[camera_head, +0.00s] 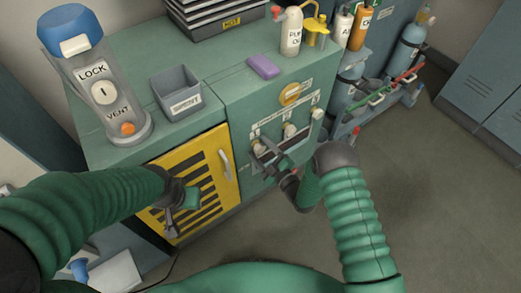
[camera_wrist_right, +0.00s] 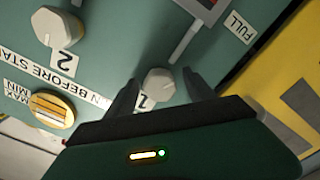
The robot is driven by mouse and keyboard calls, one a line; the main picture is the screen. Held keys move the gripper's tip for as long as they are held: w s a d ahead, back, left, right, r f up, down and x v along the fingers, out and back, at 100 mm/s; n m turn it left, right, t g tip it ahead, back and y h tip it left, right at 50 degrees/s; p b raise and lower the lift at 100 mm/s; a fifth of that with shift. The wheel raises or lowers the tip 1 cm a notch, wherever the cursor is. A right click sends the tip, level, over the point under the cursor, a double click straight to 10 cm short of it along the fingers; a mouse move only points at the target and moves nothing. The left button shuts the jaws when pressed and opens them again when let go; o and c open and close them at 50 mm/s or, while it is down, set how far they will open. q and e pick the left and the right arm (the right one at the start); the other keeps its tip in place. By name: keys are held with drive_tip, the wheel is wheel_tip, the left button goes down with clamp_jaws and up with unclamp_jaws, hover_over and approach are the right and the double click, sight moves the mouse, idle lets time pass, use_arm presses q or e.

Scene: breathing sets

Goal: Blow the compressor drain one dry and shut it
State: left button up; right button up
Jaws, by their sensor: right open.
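The green cabinet front (camera_head: 234,118) carries a row of pale drain knobs. The left knob (camera_head: 259,147), taken as drain one, is partly hidden by my right gripper (camera_head: 264,159). In the right wrist view this knob (camera_wrist_right: 158,82) sits between the open fingers of my gripper (camera_wrist_right: 160,93), with gaps on both sides. Its number tag is partly covered. The middle knob (camera_head: 290,131) shows in the wrist view with a 2 tag (camera_wrist_right: 57,28). A third knob (camera_head: 317,113) is farther right. My left gripper (camera_head: 171,222) hangs before the yellow striped door; its finger gap is unclear.
A LOCK/VENT cylinder (camera_head: 104,97), a grey bin (camera_head: 179,92), a purple block (camera_head: 262,66) and bottles (camera_head: 291,31) stand on top. A yellow dial (camera_head: 290,94) is above the knobs. A gas cylinder trolley (camera_head: 381,92) stands right. Floor at right is clear.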

clamp_jaws()
